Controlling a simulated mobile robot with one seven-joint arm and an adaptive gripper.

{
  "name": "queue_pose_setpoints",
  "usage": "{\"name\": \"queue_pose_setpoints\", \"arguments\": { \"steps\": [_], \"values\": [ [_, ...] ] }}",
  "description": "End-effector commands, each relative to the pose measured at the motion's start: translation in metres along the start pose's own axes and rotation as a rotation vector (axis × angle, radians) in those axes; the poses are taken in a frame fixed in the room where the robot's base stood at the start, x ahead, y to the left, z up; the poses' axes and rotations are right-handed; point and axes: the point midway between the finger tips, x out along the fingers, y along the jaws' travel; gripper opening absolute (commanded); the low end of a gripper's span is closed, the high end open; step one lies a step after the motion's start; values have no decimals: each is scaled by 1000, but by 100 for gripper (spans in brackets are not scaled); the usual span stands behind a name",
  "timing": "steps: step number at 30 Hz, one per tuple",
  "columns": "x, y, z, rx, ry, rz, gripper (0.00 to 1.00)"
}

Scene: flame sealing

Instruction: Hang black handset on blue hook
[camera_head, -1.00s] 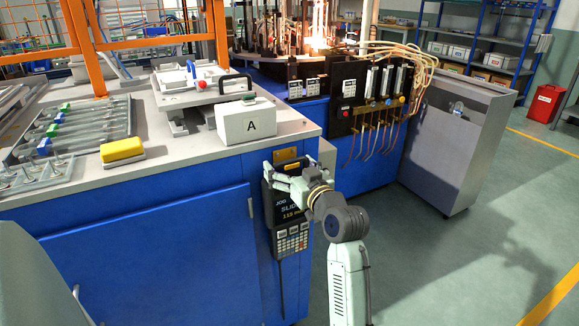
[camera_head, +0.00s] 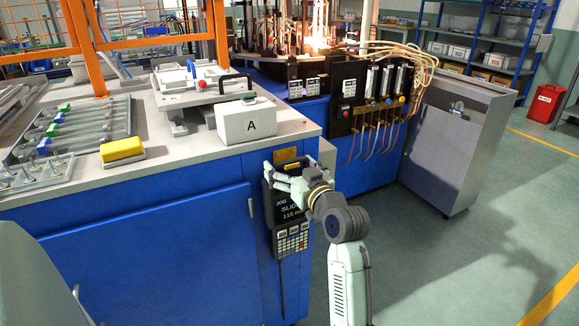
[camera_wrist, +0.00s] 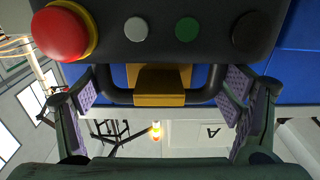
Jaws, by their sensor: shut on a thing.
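My gripper (camera_head: 283,175) is shut on the handset's black handle loop (camera_wrist: 120,95), one finger at each side; the fingers also show in the wrist view (camera_wrist: 160,102). A gold-yellow bracket (camera_head: 287,154) is on the cabinet just above the handle. In the wrist view yellow parts (camera_wrist: 159,85) lie at the middle of the handle. I cannot tell whether the handle rests in the bracket. No blue hook is distinct.
A white box marked A (camera_head: 246,122) and a yellow block (camera_head: 122,150) stand on the bench top (camera_head: 190,155). To the right, a black panel (camera_head: 372,100) carries gauges and bent copper tubes. The floor (camera_head: 430,265) at the right is clear.

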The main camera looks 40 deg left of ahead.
Motion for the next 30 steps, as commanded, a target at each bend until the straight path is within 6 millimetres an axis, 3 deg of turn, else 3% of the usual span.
{"name": "queue_pose_setpoints", "arguments": {
  "steps": [11, 12, 18, 30],
  "values": [
    [-3, 0, 0, -1, 0, 1, 24],
    [-3, 0, 0, -1, 0, 1, 87],
    [-3, 0, 0, 0, 0, 1, 100],
    [-8, 1, 0, 0, 0, 1, 100]
  ]
}}
